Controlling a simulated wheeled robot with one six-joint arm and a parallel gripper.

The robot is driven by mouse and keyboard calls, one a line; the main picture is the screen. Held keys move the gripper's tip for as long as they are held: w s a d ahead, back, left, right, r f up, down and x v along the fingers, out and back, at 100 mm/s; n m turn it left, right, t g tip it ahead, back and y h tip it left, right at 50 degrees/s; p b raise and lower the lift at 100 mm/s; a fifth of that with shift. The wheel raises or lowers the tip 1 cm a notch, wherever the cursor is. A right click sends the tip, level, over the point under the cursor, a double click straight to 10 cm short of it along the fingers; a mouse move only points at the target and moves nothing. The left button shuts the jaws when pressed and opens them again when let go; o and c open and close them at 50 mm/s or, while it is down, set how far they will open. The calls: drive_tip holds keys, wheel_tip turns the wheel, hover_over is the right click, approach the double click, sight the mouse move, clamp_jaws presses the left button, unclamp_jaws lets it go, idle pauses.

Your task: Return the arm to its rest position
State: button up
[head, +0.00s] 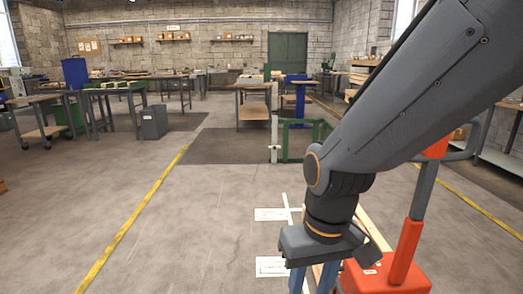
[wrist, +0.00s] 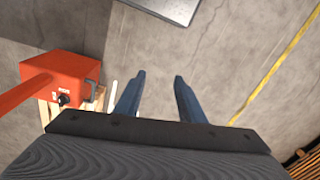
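My arm comes in from the upper right of the head view and bends down at its elbow to my gripper (head: 312,281), at the bottom centre-right. Its blue fingers point down, and their lower ends are close to the frame edge. In the wrist view my gripper (wrist: 159,80) shows two blue fingers standing apart. Nothing is between them but grey floor, so it is open and empty.
An orange-red machine (head: 385,278) with a post and handle stands close right of my gripper; its box (wrist: 65,82) sits over wooden slats at left in the wrist view. Yellow floor lines (head: 140,212) run alongside. Workbenches (head: 110,98) stand farther back. Floor at left is clear.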

drive_tip(key=s+d+r+m+p, duration=0.2)
drive_tip(key=d+r+p, duration=0.8)
drive_tip(key=p, duration=0.5)
wheel_tip(320, 180, up, 2)
drive_tip(key=shift+s+d+r+m+h, duration=0.2)
drive_tip(key=shift+d+r+m+h, duration=0.1)
drive_tip(key=shift+m+h, duration=0.1)
idle(0.6)
